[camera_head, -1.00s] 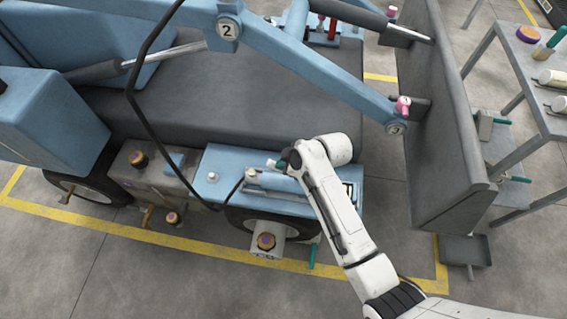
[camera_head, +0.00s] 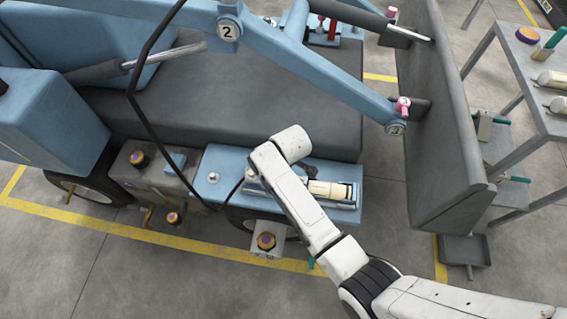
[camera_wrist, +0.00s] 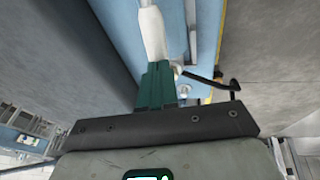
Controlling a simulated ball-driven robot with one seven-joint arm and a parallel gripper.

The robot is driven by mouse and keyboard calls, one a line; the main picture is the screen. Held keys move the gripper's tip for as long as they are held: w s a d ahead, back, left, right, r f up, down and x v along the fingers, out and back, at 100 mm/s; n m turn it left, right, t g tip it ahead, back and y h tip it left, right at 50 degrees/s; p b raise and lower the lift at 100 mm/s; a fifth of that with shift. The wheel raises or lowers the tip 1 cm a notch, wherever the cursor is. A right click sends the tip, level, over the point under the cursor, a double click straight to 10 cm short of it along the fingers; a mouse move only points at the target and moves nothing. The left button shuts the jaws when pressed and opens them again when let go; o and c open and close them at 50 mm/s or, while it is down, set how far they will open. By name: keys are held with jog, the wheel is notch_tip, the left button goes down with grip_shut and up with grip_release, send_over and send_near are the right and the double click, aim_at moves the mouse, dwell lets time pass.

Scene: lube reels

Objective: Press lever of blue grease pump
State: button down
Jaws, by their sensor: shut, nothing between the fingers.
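The grease pump lies on the light-blue deck of the machine in the head view. Its cream cylinder (camera_head: 332,190) shows to the right of my arm; its middle is hidden behind the arm. I cannot clearly make out the lever. In the wrist view, my gripper (camera_wrist: 158,72) has its teal fingers together with nothing between them. A long white part (camera_wrist: 152,32) lies just beyond the fingertips, overlapping them in the picture; I cannot tell whether they touch. In the head view the fingers are hidden by my own wrist.
A black hose (camera_head: 148,110) runs down to the deck and also shows in the wrist view (camera_wrist: 212,80). A blue boom (camera_head: 300,62) crosses above, and a large grey plate (camera_head: 440,130) stands to the right. A grey table (camera_head: 520,60) holds bottles.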

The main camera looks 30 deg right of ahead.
jog(key=shift+w+a+f+g+h+b, duration=0.2)
jog(key=shift+f+g+h, duration=0.15)
jog(key=shift+f, duration=0.15)
jog(key=shift+w+a+f+g+h+b, duration=0.15)
jog(key=shift+a+f+g+h, duration=0.1)
jog(key=shift+f+h, duration=0.15)
jog(key=shift+a+f, duration=0.1)
jog(key=shift+f, duration=0.35)
jog(key=shift+s+a+f, duration=0.1)
jog(key=shift+f, duration=0.15)
jog(key=shift+r, duration=0.1)
jog(key=shift+r, duration=0.3)
jog(key=p+v, duration=0.4)
jog(key=v, duration=0.9)
jog(key=shift+w+a+r+p, duration=0.2)
jog(key=shift+w+r+p, duration=0.15)
jog(key=shift+r, duration=0.1)
jog(key=shift+s, duration=0.1)
